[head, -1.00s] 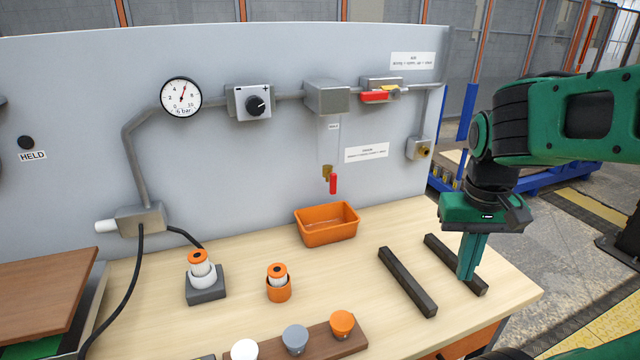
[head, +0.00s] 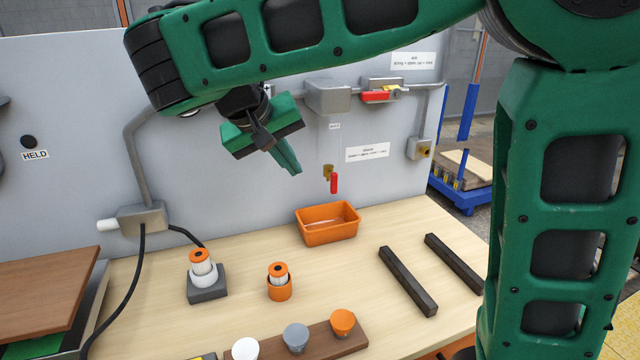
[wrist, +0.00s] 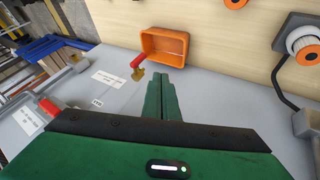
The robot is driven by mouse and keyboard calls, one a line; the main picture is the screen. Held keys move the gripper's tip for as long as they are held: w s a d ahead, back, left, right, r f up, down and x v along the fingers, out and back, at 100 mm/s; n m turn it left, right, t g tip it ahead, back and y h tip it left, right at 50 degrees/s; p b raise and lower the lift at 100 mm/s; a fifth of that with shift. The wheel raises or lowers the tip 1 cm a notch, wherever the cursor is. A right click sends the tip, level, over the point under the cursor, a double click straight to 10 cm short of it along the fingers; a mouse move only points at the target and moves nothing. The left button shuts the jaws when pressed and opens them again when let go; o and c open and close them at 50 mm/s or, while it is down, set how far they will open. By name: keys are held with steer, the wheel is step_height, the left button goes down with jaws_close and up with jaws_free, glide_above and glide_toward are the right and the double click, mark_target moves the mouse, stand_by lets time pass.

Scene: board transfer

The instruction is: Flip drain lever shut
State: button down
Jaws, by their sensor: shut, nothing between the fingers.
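The drain lever (head: 334,183) is a red handle hanging straight down from a small brass valve (head: 328,171) on the grey panel, above the orange bin. In the wrist view the red lever (wrist: 138,61) and its brass valve (wrist: 138,74) lie just left of the fingertips. My gripper (head: 294,170) is shut and empty, in front of the panel to the left of the lever and apart from it. Its green fingers also show in the wrist view (wrist: 162,76), pressed together.
The orange bin (head: 329,238) stands on the table (head: 230,330) below the valve. Two dark bars (head: 408,281) (head: 454,264) lie at the right. A filter in a grey base (head: 206,285) and an orange cup (head: 279,290) stand left.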

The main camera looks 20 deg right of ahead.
mark_target(334, 183)
steer(key=shift+a+r, duration=0.1)
steer(key=shift+a, duration=0.35)
steer(key=w+d+f, duration=0.3)
steer(key=d+f, duration=0.5)
steer(key=shift+w+d, duration=0.4)
